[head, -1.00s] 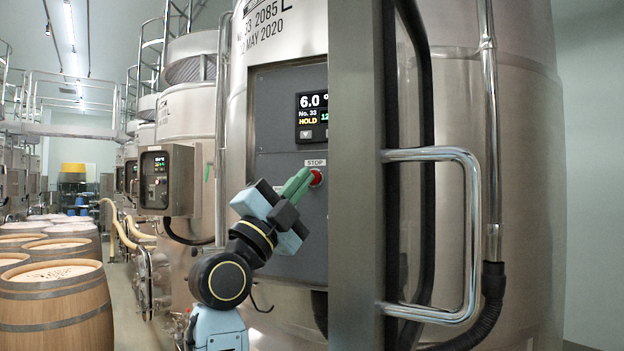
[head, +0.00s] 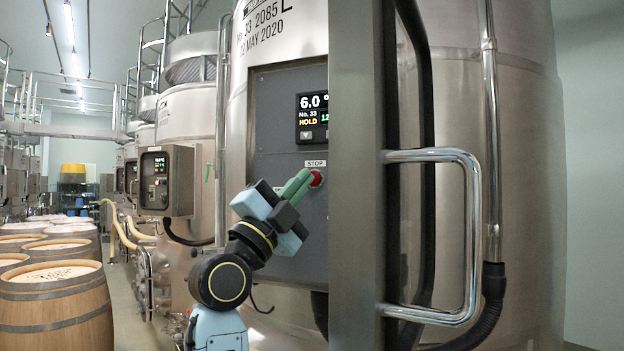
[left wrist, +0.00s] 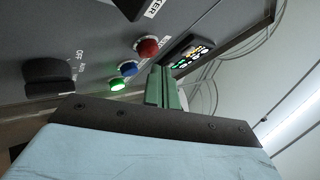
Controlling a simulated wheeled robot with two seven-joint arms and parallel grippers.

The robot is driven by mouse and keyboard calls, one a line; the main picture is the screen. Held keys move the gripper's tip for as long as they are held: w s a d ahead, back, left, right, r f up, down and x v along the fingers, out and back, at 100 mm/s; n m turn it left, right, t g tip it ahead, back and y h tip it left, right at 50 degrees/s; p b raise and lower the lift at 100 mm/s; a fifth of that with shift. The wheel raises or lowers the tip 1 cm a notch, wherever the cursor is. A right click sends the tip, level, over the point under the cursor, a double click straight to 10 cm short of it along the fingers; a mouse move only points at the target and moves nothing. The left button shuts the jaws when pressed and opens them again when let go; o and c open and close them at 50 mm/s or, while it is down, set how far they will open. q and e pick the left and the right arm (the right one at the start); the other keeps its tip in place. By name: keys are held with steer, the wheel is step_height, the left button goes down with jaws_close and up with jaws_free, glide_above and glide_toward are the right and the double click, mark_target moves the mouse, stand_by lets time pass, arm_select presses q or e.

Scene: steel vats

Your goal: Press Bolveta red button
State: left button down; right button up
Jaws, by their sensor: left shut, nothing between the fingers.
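The red button (head: 316,178) sits under a STOP label on the dark control panel (head: 275,140) of the nearest steel vat. Only part of it shows in the head view, as the gripper covers its left side. My left gripper (head: 300,184) has green fingers that are shut and empty, with their tips at the button's left edge in the picture. In the left wrist view the red button (left wrist: 148,47) is in full sight, just beyond the shut fingertips (left wrist: 160,72). I cannot tell whether they touch it. My right gripper is not in view.
A blue button (left wrist: 128,69), a lit green button (left wrist: 117,86) and a black rotary switch (left wrist: 50,80) share the panel. The display (head: 312,115) is above STOP. A grey post (head: 356,200) with a chrome handle (head: 470,230) stands right of the panel. Barrels (head: 55,310) stand left.

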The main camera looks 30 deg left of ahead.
arm_select(q)
steer(key=shift+w+y, duration=0.15)
steer(key=shift+y, duration=0.15)
stand_by(0.5)
steer(key=shift+w+a, duration=0.1)
steer(key=shift+w, duration=0.15)
steer(key=shift+w+b, duration=0.35)
steer(key=shift+w, duration=0.05)
stand_by(0.6)
steer(key=shift+s, duration=0.15)
stand_by(0.3)
steer(key=shift+s, duration=0.65)
steer(key=s, duration=0.2)
steer(key=s+d, duration=0.1)
steer(key=s, duration=0.2)
